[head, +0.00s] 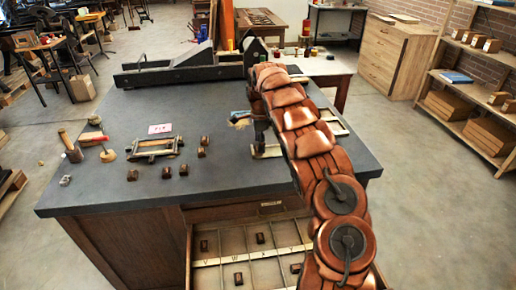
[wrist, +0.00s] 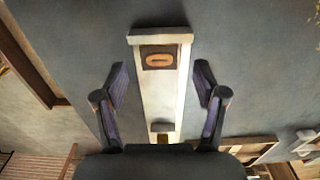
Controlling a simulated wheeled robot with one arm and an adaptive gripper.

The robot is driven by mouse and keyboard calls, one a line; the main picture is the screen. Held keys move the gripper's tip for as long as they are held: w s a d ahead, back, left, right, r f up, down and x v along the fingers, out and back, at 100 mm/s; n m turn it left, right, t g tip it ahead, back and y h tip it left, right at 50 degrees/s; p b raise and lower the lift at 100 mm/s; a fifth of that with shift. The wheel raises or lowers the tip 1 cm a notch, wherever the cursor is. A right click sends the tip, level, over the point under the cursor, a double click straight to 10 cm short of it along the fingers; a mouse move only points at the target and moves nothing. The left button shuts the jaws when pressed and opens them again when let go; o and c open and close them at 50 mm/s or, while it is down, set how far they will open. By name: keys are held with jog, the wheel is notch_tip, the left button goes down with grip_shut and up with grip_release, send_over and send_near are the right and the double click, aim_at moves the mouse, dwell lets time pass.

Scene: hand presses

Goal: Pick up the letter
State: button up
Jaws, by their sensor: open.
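In the head view my arm hides most of the gripper and this letter; part of the pale holder (head: 268,152) shows. Other letter blocks lie on the table, one at the front left (head: 132,175) and one further back (head: 205,140).
The dark tabletop (head: 100,205) also holds a frame (head: 154,149), a mallet (head: 71,147), a pink card (head: 159,128) and a long black press bed (head: 180,74) at the back. An open drawer (head: 210,262) with lettered compartments juts out at the front.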

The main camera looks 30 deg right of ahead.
jog(key=shift+f, duration=0.8)
jog(key=shift+c, duration=0.3)
jog(key=c, duration=0.9)
